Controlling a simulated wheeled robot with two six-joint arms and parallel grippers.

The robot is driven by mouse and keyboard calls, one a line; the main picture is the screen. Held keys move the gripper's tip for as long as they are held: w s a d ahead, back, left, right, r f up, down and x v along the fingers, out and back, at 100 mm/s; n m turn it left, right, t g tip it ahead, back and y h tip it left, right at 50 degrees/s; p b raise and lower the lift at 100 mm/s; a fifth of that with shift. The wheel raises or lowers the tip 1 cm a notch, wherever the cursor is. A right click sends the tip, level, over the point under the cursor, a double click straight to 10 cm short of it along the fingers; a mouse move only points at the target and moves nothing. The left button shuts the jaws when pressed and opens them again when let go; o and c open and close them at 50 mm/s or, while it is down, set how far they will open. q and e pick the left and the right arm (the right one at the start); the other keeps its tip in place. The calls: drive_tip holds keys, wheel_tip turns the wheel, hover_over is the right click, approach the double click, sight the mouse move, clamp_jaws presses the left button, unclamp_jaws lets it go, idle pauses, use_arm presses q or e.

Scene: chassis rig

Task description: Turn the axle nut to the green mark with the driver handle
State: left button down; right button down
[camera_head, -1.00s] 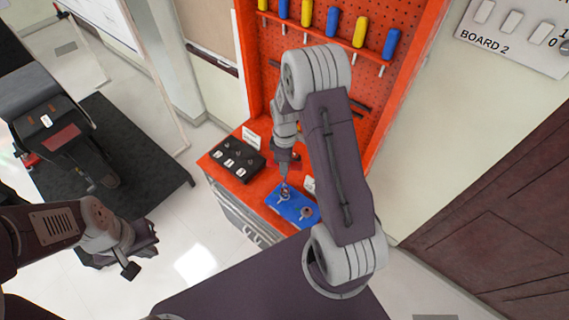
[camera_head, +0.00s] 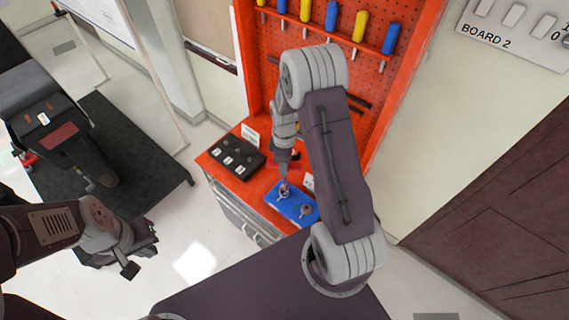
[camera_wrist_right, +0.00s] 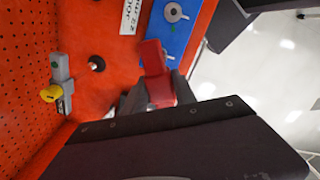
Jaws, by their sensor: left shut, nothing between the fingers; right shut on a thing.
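The blue plate (camera_head: 293,206) lies on the red bench top and carries two round metal fittings. The right fitting (camera_head: 305,210) is uncovered. The left one (camera_head: 283,193) is right under my right gripper and partly hidden. My right gripper (camera_head: 284,177) points down and is shut on the red driver handle (camera_wrist_right: 154,58), seen between the fingers in the right wrist view. That view also shows one fitting (camera_wrist_right: 175,12) with a small green mark beside it. I cannot tell whether the driver is seated on a nut. My left gripper (camera_head: 140,258) is shut and empty, over the floor at left.
A black tray (camera_head: 237,158) with several small parts sits on the bench, left of the plate. A red pegboard (camera_head: 300,60) with blue and yellow handles stands behind. A grey clamp-like fixture with a yellow end (camera_wrist_right: 58,85) shows in the wrist view.

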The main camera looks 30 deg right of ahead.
drive_tip(key=shift+f+b, duration=0.75)
drive_tip(key=shift+f, duration=0.45)
drive_tip(key=m, duration=0.3)
drive_tip(key=shift+r+p, duration=0.15)
drive_tip(key=shift+p, duration=0.15)
drive_tip(key=m, duration=0.6)
drive_tip(key=shift+p, duration=0.3)
drive_tip(key=m, duration=0.4)
drive_tip(key=shift+m, duration=0.4)
drive_tip(key=m, duration=0.4)
drive_tip(key=shift+p, duration=0.3)
drive_tip(key=shift+n, duration=0.5)
drive_tip(key=shift+r, duration=0.15)
